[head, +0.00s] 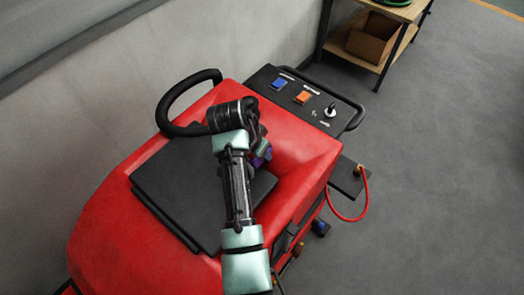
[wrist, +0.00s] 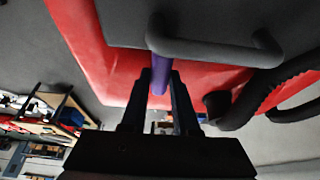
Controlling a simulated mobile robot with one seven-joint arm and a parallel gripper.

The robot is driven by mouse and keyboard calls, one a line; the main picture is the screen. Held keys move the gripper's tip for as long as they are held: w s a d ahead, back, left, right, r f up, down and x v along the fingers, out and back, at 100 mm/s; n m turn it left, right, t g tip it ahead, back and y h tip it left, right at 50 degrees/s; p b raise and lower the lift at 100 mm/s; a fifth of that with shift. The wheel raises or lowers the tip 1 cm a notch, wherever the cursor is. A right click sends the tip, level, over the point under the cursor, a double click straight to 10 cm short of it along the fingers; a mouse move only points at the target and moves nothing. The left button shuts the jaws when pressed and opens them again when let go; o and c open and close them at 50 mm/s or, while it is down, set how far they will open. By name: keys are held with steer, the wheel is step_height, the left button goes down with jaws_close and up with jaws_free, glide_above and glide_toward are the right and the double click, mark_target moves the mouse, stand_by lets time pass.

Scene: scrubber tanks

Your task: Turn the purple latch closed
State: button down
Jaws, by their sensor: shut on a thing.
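The purple latch (wrist: 159,68) shows in the wrist view as a narrow purple bar running down from the dark grey lid (wrist: 120,20). My gripper (wrist: 160,82) has one finger on each side of the bar and is shut on it. In the head view only a small purple patch of the latch (head: 264,153) shows beside my wrist, at the right edge of the lid (head: 170,190). My arm covers most of the latch and the fingertips there. I cannot tell how far the latch is turned.
The lid lies on the red scrubber body (head: 110,225). A grey handle (wrist: 215,50) and a black hose (wrist: 240,105) are close to my fingers. A control panel (head: 315,105) with blue and orange switches is behind. A red cable (head: 345,217) loops at right; open floor lies beyond.

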stand_by(0.4)
steer(key=shift+r, duration=0.1)
steer(key=c, duration=0.7)
jaws_free()
steer(key=shift+o, duration=0.2)
steer(key=b+v, duration=0.1)
steer(key=v, duration=1.2)
steer(key=shift+w+d, duration=0.1)
steer(key=shift+w, duration=0.05)
